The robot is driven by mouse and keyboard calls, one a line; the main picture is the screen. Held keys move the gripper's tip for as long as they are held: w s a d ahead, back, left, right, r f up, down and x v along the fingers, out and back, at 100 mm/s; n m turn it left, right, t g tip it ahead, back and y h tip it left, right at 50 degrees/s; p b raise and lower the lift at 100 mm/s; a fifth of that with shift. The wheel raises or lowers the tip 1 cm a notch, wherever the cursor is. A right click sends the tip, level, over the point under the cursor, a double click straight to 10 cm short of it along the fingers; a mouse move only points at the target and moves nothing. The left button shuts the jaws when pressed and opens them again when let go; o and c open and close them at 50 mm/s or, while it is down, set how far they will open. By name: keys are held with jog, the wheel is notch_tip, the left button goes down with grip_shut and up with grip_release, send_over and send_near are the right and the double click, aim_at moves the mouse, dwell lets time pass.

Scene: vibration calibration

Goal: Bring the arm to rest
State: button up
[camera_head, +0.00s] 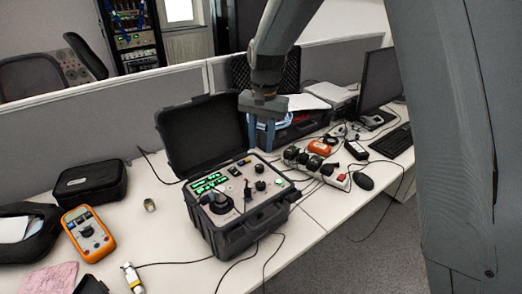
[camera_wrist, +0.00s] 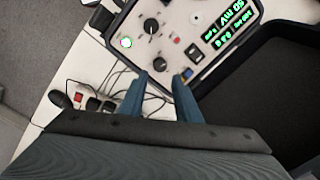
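My gripper (camera_head: 261,146) hangs pointing down above the back right part of an open black calibrator case (camera_head: 252,226). In the wrist view my gripper (camera_wrist: 157,80) shows two blue fingers apart with nothing between them. The case's panel (camera_wrist: 180,28) lies beyond the fingertips, with knobs, a switch and a green lit display. The fingers look clear of the panel, though the exact height is hard to tell. The arm reaches in from the top of the head view.
The raised case lid (camera_head: 205,132) stands left of my gripper. A power strip (camera_head: 318,168), mouse (camera_head: 363,182), keyboard (camera_head: 392,140) and monitor (camera_head: 380,78) are to the right. An orange multimeter (camera_head: 88,233) and a black pouch (camera_head: 90,183) lie left. Cables cross the white desk.

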dwell(0.3)
jog(key=s+d+f+n, duration=0.1)
jog(key=s+d+n, duration=0.1)
jog(key=s+d, duration=0.6)
jog(key=s+d+f+n+t, duration=0.1)
jog(key=s+d+n, duration=0.1)
jog(key=s+d, duration=0.6)
jog(key=s, duration=0.6)
jog(key=shift+s+d+f+h, duration=0.25)
jog(key=shift+d+h, duration=0.05)
